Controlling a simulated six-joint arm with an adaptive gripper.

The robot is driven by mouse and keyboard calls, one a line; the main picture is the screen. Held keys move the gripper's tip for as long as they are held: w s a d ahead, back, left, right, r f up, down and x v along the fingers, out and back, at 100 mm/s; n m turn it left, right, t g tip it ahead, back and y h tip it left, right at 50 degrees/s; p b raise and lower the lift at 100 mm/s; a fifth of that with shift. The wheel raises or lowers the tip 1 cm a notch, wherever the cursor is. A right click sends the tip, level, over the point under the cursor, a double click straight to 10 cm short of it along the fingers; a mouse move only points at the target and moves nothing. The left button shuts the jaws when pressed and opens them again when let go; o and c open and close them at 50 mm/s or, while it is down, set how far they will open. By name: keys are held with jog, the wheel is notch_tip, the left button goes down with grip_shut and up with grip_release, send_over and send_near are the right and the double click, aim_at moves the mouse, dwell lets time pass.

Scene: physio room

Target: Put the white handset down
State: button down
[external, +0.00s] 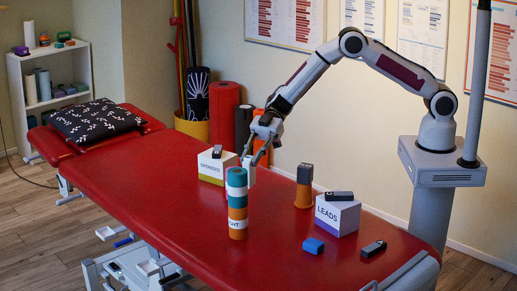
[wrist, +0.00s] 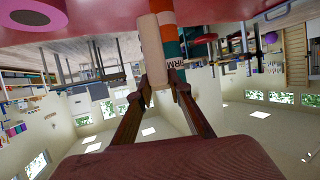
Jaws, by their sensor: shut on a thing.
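My gripper (external: 252,155) is over the red couch, just behind and above an upright column of teal, orange and white bands (external: 237,215). In the wrist view my gripper (wrist: 158,82) is shut on a pale, off-white bar, the white handset (wrist: 146,45). The handset points from the fingertips towards the red couch top. The banded column (wrist: 173,48) stands close beside it there; I cannot tell whether they touch. In the external view the handset is a small pale shape (external: 249,166), partly hidden by the column. Its lower end and contact with the couch are unclear.
The red couch (external: 150,180) carries a white SPONGES box (external: 211,170) and a white LEADS box (external: 336,216), each with a dark handset on top. An orange cup (external: 303,196) bears a dark block. A blue block (external: 313,245) and black handset (external: 373,248) lie at right.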

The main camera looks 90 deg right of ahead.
aim_at(251, 185)
jog(key=shift+f, duration=0.1)
jog(key=shift+f, duration=3)
jog(key=shift+f, duration=0.1)
jog(key=shift+f, duration=1.75)
jog(key=shift+f, duration=0.15)
jog(key=c, duration=1.8)
grip_release()
jog(key=shift+c, duration=0.2)
